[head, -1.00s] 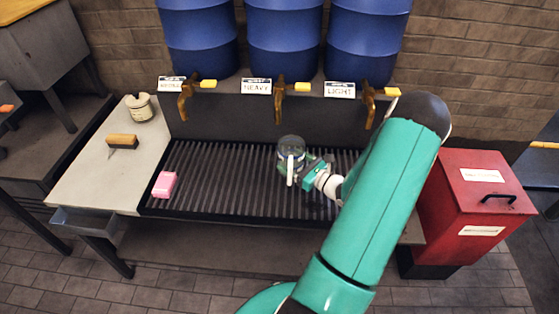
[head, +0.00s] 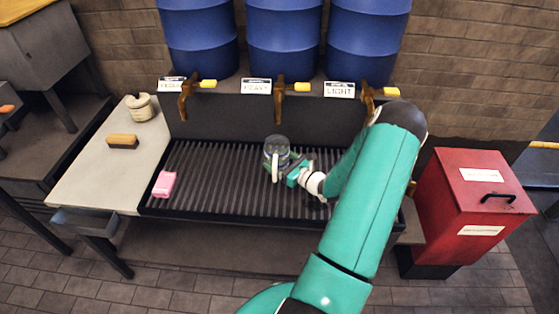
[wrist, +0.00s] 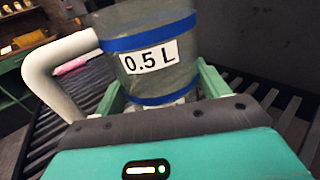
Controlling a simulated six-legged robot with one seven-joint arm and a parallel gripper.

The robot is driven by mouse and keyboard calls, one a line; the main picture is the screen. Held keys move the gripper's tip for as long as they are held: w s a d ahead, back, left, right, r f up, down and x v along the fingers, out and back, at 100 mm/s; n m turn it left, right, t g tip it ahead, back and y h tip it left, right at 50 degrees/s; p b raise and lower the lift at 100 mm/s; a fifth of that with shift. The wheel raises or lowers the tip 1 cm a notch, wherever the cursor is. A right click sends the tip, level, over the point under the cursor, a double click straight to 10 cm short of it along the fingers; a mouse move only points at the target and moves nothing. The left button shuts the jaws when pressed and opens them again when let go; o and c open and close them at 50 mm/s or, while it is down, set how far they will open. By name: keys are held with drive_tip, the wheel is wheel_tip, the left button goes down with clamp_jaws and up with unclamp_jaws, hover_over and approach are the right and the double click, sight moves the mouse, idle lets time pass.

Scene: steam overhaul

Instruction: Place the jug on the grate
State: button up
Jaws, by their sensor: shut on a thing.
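The jug (head: 276,151) is a clear cylinder with blue bands, a white handle and a "0.5 L" label; it fills the upper middle of the wrist view (wrist: 155,50). My gripper (head: 288,168) is shut on the jug, with green fingers on both sides of its lower part. The jug looks upright over the middle of the dark slatted grate (head: 222,180). The gripper hides the jug's base in the wrist view, so I cannot tell whether it touches the slats.
Three blue barrels (head: 283,40) with brown taps (head: 279,103) stand behind the grate. A pink block (head: 164,184) lies on the grate's left. A brush (head: 122,142) and a pale pot (head: 140,107) sit on the left counter. A red bin (head: 475,205) stands at right.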

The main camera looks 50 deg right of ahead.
drive_tip(key=o, duration=1.1)
drive_tip(key=shift+f, duration=0.1)
drive_tip(key=shift+s, duration=0.15)
drive_tip(key=s, duration=1.1)
drive_tip(key=shift+s+d, duration=0.3)
drive_tip(key=shift+s, duration=0.05)
